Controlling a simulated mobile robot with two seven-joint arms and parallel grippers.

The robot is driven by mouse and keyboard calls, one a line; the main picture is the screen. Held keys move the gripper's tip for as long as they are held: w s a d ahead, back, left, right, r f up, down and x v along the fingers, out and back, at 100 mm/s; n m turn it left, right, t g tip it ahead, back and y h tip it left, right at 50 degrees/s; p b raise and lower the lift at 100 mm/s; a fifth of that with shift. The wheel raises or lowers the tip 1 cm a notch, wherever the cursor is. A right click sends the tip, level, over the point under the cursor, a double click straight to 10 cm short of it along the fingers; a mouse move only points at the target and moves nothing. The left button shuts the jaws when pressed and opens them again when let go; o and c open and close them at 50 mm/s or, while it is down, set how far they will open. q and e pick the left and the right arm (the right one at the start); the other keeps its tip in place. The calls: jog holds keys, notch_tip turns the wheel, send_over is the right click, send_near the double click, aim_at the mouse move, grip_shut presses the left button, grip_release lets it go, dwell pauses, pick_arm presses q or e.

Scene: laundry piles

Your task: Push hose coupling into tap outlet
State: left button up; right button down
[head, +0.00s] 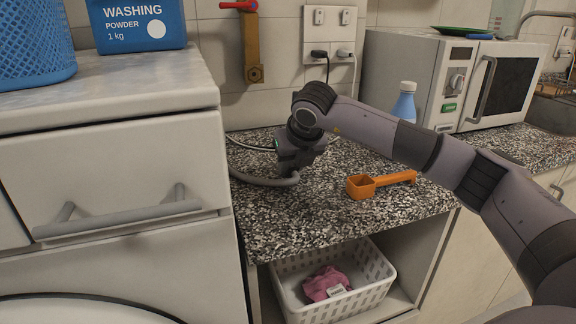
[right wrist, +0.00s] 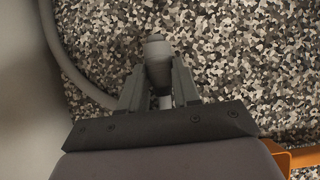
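The tap (head: 253,48) is a brass-coloured fitting with a red handle on the tiled back wall; its outlet (head: 255,74) is at the lower end. My right gripper (head: 296,172) is low over the speckled counter, below and to the right of the tap. In the right wrist view its fingers (right wrist: 159,78) are against both sides of the grey hose coupling (right wrist: 158,56). The grey hose (head: 262,181) curves in from the left to the gripper; it also shows in the right wrist view (right wrist: 78,76). The coupling is hidden in the head view. My left gripper is out of view.
An orange scoop (head: 362,187) lies on the counter right of the gripper. A blue bottle (head: 405,103) and a microwave (head: 440,80) stand behind my right arm. The white washing machine (head: 120,160) borders the counter on the left. A basket (head: 380,280) sits below.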

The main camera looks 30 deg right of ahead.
aim_at(292, 166)
jog(key=shift+r+p, duration=2.25)
jog(key=shift+r, duration=1.3)
